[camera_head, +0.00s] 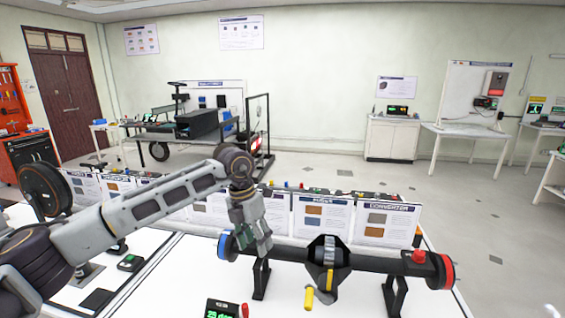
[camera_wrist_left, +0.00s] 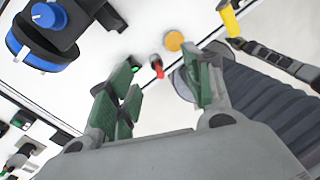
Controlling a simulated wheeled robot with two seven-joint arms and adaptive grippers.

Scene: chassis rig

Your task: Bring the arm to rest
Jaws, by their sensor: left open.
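My left arm comes in from the left in the head view, bent at a raised elbow. Its left gripper (camera_head: 257,244) hangs down beside the blue-ended side of a black axle assembly (camera_head: 375,262). In the left wrist view the gripper (camera_wrist_left: 160,76) has its green-padded fingers apart, with nothing held between them. The axle's blue end (camera_wrist_left: 38,52) lies to the left of the fingers there, apart from them. I cannot tell from the head view whether the gripper touches the axle. My right gripper does not show.
The axle rests on black stands (camera_head: 261,279) on a white table (camera_head: 180,270). A meter with a green display (camera_head: 221,309) is at the front edge of the view. Printed panels (camera_head: 320,216) line the table's back.

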